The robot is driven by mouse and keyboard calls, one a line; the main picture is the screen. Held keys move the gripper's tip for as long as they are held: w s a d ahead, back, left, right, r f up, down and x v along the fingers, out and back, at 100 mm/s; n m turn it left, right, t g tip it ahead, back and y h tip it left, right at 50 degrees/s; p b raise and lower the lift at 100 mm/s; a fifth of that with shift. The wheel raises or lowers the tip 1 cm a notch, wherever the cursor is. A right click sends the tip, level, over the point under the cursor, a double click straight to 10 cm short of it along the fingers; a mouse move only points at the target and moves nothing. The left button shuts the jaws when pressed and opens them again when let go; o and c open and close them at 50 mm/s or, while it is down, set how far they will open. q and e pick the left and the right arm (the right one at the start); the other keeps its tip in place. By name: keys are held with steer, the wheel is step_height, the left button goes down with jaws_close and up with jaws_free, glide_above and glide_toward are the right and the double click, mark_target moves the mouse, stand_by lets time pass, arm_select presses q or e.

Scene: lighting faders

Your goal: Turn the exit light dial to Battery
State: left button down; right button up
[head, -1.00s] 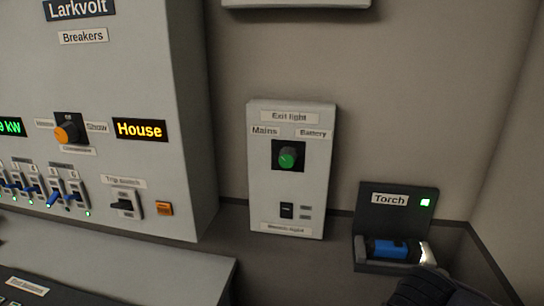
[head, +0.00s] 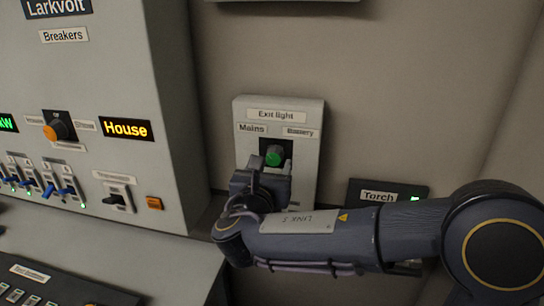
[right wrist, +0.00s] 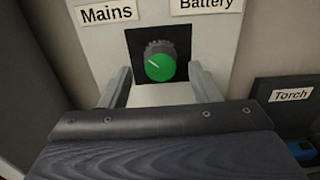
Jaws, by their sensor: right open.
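The exit light dial (head: 275,155) is a green-faced knob with a dark ribbed rim on a black square, set in a pale upright box (head: 310,150). In the right wrist view the dial (right wrist: 160,62) has a white pointer mark aimed up and left, toward the Mains label (right wrist: 108,13). The Battery label (right wrist: 207,5) is at upper right. My right gripper (head: 268,168) is just in front of the box and hides its lower part. In the right wrist view its open fingers (right wrist: 161,78) stand left and right of the dial, with a gap on both sides. My left gripper is not in view.
A breaker cabinet (head: 100,130) with an orange knob (head: 58,130) and several switches stands to the left. A sloping desk panel (head: 45,285) is at lower left.

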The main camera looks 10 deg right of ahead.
mark_target(274, 157)
steer(key=shift+x, duration=1.3)
steer(key=c, duration=1)
steer(key=shift+f+m+b, duration=0.15)
steer(key=shift+m+b, duration=0.15)
steer(key=m+b, duration=0.6)
steer(key=b, duration=0.3)
steer(key=shift+f, duration=0.2)
steer(key=m+b, duration=0.7)
steer(key=b, duration=0.1)
steer(key=shift+r, duration=0.1)
steer(key=shift+r+m+b, duration=0.2)
steer(key=shift+m+b, duration=1.6)
steer(key=shift+m, duration=0.5)
